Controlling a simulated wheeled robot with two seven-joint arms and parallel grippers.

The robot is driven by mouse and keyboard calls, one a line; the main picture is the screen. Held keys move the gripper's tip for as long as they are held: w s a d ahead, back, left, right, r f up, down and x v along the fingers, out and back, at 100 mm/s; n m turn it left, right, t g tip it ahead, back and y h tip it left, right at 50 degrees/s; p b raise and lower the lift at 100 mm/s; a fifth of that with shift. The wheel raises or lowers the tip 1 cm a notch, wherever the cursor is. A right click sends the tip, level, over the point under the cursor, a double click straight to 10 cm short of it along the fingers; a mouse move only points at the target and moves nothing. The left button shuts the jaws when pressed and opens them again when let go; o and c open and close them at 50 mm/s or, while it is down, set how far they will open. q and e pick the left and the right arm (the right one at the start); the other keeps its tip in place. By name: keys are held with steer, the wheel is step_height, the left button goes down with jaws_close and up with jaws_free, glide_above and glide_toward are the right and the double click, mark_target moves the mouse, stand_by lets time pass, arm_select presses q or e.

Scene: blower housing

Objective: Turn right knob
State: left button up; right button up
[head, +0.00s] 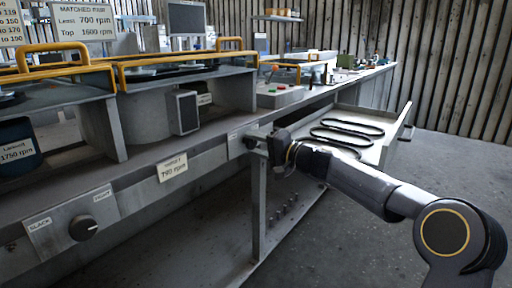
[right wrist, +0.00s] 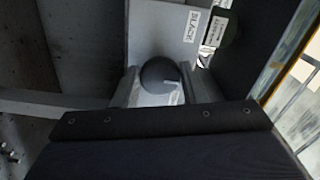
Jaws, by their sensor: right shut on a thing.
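My right gripper (head: 254,144) reaches the front panel of the bench from the right in the head view. In the right wrist view its two fingers (right wrist: 158,88) lie on either side of the knob and are shut on it. In the head view the gripper hides most of this knob. The left knob (head: 83,228) sits on its own plate, labelled SLACK and TIGHT, at lower left. My left gripper is not in view.
An open drawer (head: 378,150) with black belts (head: 347,131) stands out right of the gripper, close to my right arm. A bench leg (head: 259,208) is below the gripper. A sign reading 790 rpm (head: 173,168) hangs on the front panel. The floor in front is clear.

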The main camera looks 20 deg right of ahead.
steer(key=o, duration=1)
steer(key=shift+c, duration=0.2)
steer(key=v, duration=0.7)
steer(key=shift+s+d, duration=0.2)
steer(key=shift+s, duration=0.15)
